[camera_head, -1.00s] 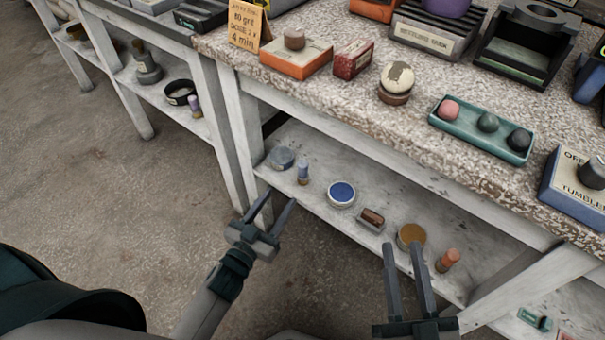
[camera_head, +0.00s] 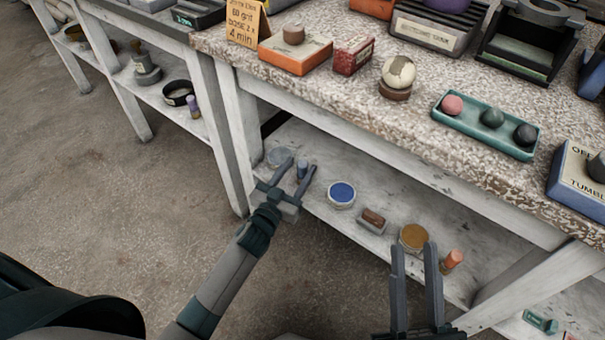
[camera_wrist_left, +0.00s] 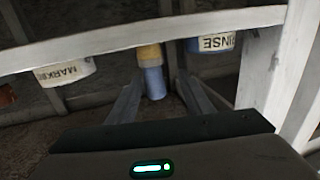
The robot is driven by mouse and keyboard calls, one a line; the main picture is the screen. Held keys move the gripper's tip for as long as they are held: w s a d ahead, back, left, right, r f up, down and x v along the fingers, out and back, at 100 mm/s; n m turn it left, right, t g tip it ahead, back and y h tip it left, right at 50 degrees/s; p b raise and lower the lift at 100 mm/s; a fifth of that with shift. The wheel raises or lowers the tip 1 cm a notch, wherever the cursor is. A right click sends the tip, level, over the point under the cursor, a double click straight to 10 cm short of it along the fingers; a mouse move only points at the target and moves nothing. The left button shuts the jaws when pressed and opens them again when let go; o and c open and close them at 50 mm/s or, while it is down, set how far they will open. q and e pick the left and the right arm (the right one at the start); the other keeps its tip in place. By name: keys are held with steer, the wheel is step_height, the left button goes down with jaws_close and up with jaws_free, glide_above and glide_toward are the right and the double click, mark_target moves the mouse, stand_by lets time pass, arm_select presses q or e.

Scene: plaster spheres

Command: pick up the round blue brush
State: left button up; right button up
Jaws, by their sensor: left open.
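The round blue brush (camera_head: 302,168) is a small upright cylinder with a blue upper part, on the lower shelf (camera_head: 330,222). In the head view my left gripper (camera_head: 296,166) is open, its fingers around or just in front of the brush and partly hiding it. In the left wrist view the brush (camera_wrist_left: 153,78), blue with a tan end, appears between the two open fingers (camera_wrist_left: 158,92). Contact cannot be told. My right gripper (camera_head: 415,250) is open and empty, in front of the shelf farther right.
Beside the brush are a grey round piece (camera_head: 279,157) and a round tin with blue contents (camera_head: 342,193). Farther right are a brown block (camera_head: 372,220), an ochre tin (camera_head: 413,236) and an orange-topped cylinder (camera_head: 452,261). The worktop (camera_head: 330,105) overhangs the shelf; a table leg (camera_head: 236,140) stands left.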

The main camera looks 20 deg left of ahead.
stand_by(0.3)
arm_select(q)
steer(key=shift+w+d, duration=0.15)
steer(key=shift+w, duration=0.15)
steer(key=w, duration=0.2)
steer(key=w+d+b, duration=0.1)
steer(key=shift+w+d, duration=0.1)
steer(key=shift+w, duration=0.6)
arm_select(e)
steer(key=r, duration=0.1)
steer(key=d+r+t, duration=0.1)
steer(key=r+t, duration=0.1)
steer(key=shift+w+d+r, duration=0.15)
steer(key=shift+w+d, duration=0.25)
arm_select(q)
steer(key=c, duration=1.1)
arm_select(e)
steer(key=shift+s+a+f, duration=0.1)
steer(key=shift+s+f, duration=0.05)
steer(key=shift+f, duration=0.2)
